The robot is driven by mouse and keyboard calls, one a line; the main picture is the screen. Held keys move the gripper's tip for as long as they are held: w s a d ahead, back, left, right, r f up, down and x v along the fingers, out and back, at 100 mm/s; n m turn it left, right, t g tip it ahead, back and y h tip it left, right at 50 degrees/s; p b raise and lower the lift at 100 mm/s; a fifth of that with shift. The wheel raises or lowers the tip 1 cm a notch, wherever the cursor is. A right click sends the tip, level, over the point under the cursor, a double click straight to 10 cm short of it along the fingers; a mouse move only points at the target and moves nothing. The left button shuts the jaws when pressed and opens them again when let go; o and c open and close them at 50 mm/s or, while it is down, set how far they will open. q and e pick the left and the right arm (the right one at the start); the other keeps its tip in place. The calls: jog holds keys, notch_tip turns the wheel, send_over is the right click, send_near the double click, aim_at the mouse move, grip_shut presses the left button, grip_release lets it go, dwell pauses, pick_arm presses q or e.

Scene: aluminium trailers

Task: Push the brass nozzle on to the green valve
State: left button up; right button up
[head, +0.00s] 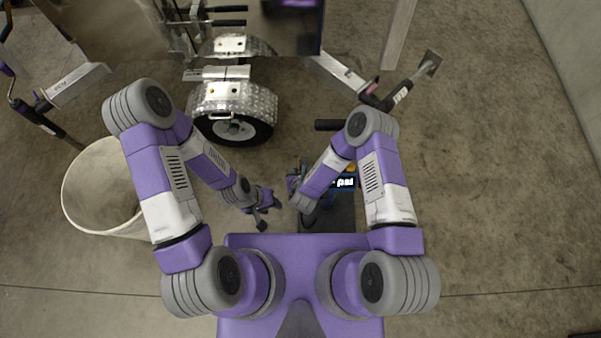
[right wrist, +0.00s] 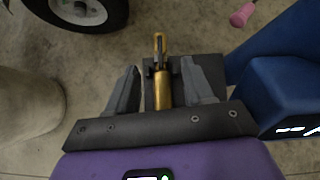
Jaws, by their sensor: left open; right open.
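The brass nozzle (right wrist: 163,92) shows in the right wrist view as a slim gold cylinder, between the two fingers of my right gripper (right wrist: 160,82). Those fingers are open, with a gap visible on each side of the brass. A dark flat piece lies behind its upper part. In the head view my right gripper (head: 297,182) is small and partly hidden by its own arm. My left gripper (head: 264,208) is open, just below and left of it. I cannot make out the green valve in either view.
A trailer wheel (head: 232,128) with a checker-plate mudguard stands ahead. A pale bucket (head: 100,190) stands at the left; part of it also shows in the right wrist view (right wrist: 28,115). A trailer jack (head: 405,85) is at the upper right. The concrete floor at the right is clear.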

jog(key=shift+w+a+f+m, duration=0.1)
jog(key=shift+w+f+m, duration=0.1)
jog(key=shift+m, duration=0.3)
jog(key=shift+w+f, duration=0.15)
jog(key=shift+w, duration=0.1)
jog(key=b+x, duration=0.3)
jog(key=x, duration=0.4)
jog(key=shift+c, duration=0.3)
grip_shut()
